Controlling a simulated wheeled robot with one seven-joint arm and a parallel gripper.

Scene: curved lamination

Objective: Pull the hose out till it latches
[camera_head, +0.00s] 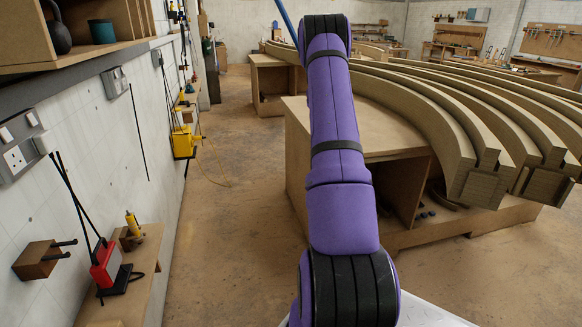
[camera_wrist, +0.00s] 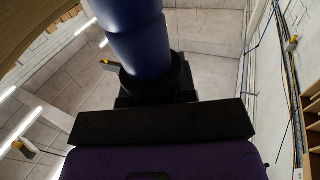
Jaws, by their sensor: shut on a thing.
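A blue hose (camera_head: 284,17) slants down from the top edge of the head view and passes out of sight behind my purple arm. In the wrist view, a thick blue cylinder that looks like the hose (camera_wrist: 133,38) comes down from the top into a black collar. My gripper (camera_wrist: 155,92) is shut on the hose at this dark lower end. The fingertips are dark and hard to make out. My gripper is hidden behind my arm in the head view. The hose's upper end and any latch are out of view.
Curved laminated beams (camera_head: 440,115) lie across wooden benches (camera_head: 385,135) on the right. A shelf (camera_head: 90,60), a yellow box (camera_head: 184,142) and a red tool (camera_head: 106,265) line the left wall. A yellow cord lies on the floor. The floor (camera_head: 235,205) between is mostly clear.

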